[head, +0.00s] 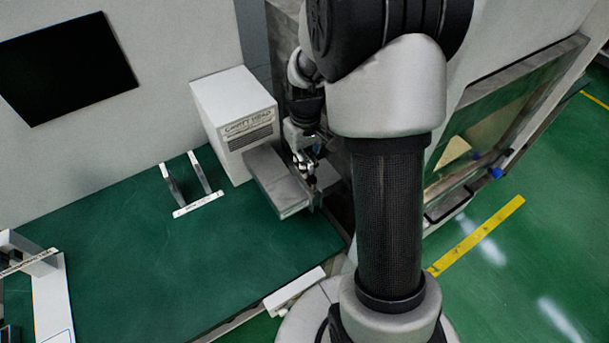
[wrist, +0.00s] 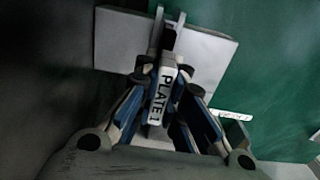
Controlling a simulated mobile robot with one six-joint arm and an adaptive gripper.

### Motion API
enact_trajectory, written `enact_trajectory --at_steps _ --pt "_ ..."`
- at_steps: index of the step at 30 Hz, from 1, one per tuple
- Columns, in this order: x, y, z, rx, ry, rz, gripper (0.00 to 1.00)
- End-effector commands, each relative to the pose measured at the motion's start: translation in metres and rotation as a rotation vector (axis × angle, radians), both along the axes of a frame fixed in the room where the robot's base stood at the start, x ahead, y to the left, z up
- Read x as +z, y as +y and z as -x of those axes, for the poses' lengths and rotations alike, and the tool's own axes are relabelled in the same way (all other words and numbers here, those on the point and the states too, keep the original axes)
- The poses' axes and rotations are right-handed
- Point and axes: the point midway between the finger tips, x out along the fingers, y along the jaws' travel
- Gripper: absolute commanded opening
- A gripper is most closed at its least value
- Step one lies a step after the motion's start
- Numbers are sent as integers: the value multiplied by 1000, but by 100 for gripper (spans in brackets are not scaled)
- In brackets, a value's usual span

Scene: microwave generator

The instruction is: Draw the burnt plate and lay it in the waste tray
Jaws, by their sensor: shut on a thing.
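My gripper (head: 308,172) is at the grey block in front of the white box marked "CAVITY HEAD" (head: 240,120). In the wrist view my gripper (wrist: 163,92) is shut on a tab labelled "PLATE 1" (wrist: 160,95). Thin dark and grey upright parts stand just beyond the tab, against the pale block (wrist: 118,42). I cannot tell how much of the plate is still inside the block, nor whether it is burnt. I cannot make out a waste tray for certain in either view.
A small stand with two upright plates (head: 190,184) and a white label strip is on the green bench (head: 140,250). A white frame (head: 50,290) stands at the left edge. The bench between them is clear. A large grey cabinet (head: 515,105) is at the right.

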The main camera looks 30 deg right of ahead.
Motion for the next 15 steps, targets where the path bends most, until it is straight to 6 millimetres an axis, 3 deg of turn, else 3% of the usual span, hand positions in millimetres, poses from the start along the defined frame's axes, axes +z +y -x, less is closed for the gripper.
enact_trajectory --at_steps 15 --pt "23 0 0 0 -1 0 0"
